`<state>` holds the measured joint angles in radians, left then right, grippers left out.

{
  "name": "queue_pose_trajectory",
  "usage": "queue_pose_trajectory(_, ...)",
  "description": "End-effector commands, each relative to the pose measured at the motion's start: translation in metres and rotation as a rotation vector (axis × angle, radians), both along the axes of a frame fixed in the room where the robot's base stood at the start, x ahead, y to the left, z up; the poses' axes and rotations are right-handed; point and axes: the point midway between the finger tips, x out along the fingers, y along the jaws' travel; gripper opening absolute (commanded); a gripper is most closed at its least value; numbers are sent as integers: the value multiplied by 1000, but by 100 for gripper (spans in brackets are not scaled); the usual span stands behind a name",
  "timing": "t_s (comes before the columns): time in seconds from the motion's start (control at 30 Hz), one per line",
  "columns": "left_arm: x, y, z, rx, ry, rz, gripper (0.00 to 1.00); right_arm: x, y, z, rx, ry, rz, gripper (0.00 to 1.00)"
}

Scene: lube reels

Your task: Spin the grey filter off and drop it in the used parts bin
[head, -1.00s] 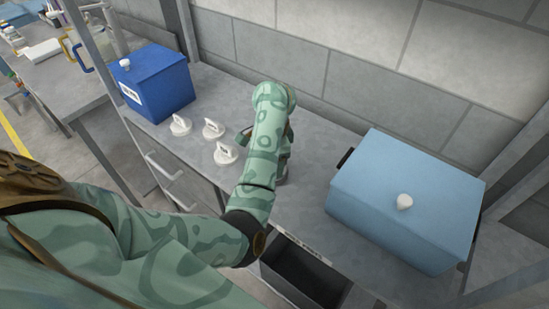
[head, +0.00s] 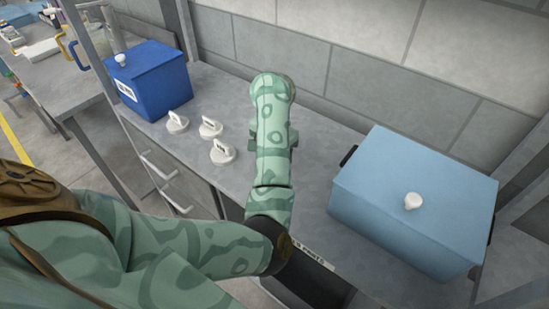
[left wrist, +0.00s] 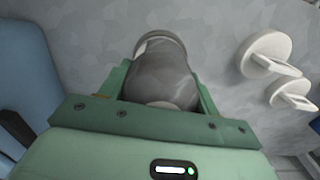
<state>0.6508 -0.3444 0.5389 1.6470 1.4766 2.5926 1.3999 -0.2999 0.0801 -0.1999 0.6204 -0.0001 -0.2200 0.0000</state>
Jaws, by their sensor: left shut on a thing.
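The grey filter (left wrist: 165,72) shows in the left wrist view as a rounded grey body with a pale rim at its far end. My left gripper (left wrist: 161,88) is shut on it, with one green finger on each side. I cannot tell whether the filter's far end touches the grey surface behind it. In the head view my left gripper (head: 274,143) is mostly hidden under my arm, above the counter, and the filter is hidden. A dark open bin (head: 312,283) with a partly covered label on its rim sits at the counter's front edge. My right gripper is not in view.
Several white handled caps (head: 222,152) stand on the grey counter (head: 213,95) left of my arm. A dark blue box (head: 155,83) is at the far left. A large light blue box (head: 410,195) takes up the right side. A block wall closes the back.

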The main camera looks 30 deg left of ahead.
Motion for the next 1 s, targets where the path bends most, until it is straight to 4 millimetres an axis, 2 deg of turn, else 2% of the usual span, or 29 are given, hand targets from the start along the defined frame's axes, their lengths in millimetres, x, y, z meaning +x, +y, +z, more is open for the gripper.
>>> queue_pose_trajectory(0.03, -2, -3, -10, -7, 12, 45, 30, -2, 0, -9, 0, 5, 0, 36)
queue_pose_trajectory(0.27, -3, -3, -8, -2, 13, 229, 30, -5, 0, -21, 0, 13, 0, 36)
queue_pose_trajectory(0.67, -3, -2, -5, 1, 12, 266, 30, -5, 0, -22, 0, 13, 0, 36)
queue_pose_trajectory(0.77, -3, -2, -8, 0, 11, 337, 30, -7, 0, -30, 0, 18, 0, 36)
queue_pose_trajectory(1.0, -3, -1, -7, 3, 9, 645, 30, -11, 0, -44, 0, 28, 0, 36)
